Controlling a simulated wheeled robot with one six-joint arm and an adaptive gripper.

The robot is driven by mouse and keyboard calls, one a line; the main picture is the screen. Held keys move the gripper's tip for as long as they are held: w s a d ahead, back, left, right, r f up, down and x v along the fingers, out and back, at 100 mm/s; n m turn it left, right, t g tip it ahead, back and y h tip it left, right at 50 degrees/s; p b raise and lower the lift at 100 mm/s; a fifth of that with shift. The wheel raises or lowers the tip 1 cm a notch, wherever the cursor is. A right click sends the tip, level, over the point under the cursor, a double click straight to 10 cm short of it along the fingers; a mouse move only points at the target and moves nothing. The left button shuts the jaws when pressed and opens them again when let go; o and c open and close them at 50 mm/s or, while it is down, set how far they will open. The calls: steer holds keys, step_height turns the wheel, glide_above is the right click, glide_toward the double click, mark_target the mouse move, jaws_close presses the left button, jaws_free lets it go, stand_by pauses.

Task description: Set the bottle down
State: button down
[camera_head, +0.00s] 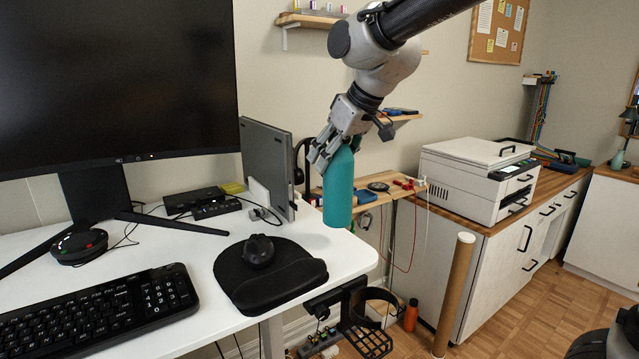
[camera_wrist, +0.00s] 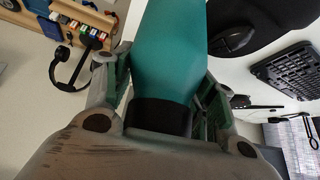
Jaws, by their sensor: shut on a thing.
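The teal bottle (camera_head: 338,190) hangs upright from my gripper (camera_head: 330,150) in the head view, near the right end of the white desk (camera_head: 205,262). My gripper is shut on the bottle's upper part. The bottle's base appears above the desk's right edge area, and I cannot tell the exact gap to the desk. In the wrist view the bottle (camera_wrist: 168,50) fills the middle, with a dark band at its neck, and the fingers of my gripper (camera_wrist: 160,95) lie on both sides of it.
A black mouse (camera_head: 258,250) sits on a mouse pad (camera_head: 270,285) left of and below the bottle. A keyboard (camera_head: 95,312), a monitor (camera_head: 110,80) and an upright laptop (camera_head: 268,165) occupy the desk. A cup holder (camera_head: 375,312) hangs off its right edge. A printer (camera_head: 480,180) stands beyond.

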mark_target(332, 181)
steer(key=shift+f, duration=2.85)
steer(key=c, duration=0.5)
jaws_free()
steer(key=shift+f, duration=0.15)
